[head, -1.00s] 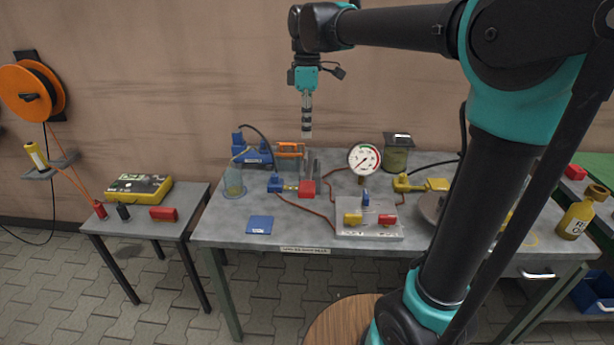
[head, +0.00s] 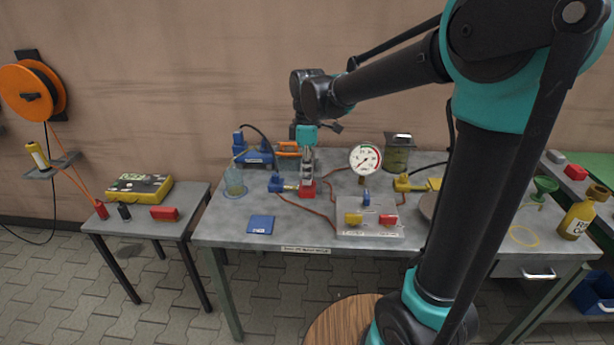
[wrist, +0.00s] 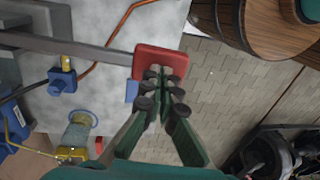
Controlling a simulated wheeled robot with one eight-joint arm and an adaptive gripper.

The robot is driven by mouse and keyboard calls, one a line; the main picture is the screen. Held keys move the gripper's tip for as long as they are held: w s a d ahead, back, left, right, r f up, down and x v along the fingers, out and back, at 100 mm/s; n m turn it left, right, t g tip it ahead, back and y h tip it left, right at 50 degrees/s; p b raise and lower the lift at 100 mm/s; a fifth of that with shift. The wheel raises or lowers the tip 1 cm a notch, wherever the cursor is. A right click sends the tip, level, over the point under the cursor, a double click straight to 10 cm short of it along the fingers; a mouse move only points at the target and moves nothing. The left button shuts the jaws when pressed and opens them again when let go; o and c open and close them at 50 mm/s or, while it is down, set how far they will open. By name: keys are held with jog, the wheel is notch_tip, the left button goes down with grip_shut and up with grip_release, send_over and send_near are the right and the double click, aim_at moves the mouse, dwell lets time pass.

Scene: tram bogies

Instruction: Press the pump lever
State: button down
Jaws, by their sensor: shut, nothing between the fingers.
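The pump lever is a grey bar with a red end pad (wrist: 172,61) in the wrist view. The red pad also shows in the head view (head: 307,191), in the middle of the grey table. The bar runs back from the pad to the grey pump body, which my arm's end partly hides in the head view. My gripper (wrist: 158,74) is shut and empty, pointing down with its fingertips over the red pad. In the head view my gripper (head: 307,179) is right above the pad. I cannot tell whether the tips touch it.
A round gauge (head: 365,158) stands to the right, behind a valve block (head: 372,230). A blue fitting (head: 276,184) and a clear beaker (head: 235,183) stand to the left. A blue card (head: 261,224) lies in front. The table front between card and valve block is clear.

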jog(key=shift+f, duration=0.1)
dwell(0.3)
jog(key=shift+s+f+t, duration=0.25)
jog(key=shift+f+t, duration=0.05)
jog(key=shift+f, duration=0.2)
jog(key=f+t, duration=0.1)
jog(key=f, duration=0.2)
jog(key=f+t, duration=0.2)
jog(key=f, duration=0.1)
jog(key=f+t, duration=0.1)
jog(key=f, duration=0.2)
jog(key=shift+s+f+t, duration=0.3)
jog(key=shift+s+t, duration=0.05)
jog(key=shift+t, duration=0.05)
jog(key=shift+s+f, duration=0.1)
jog(key=shift+f, duration=0.1)
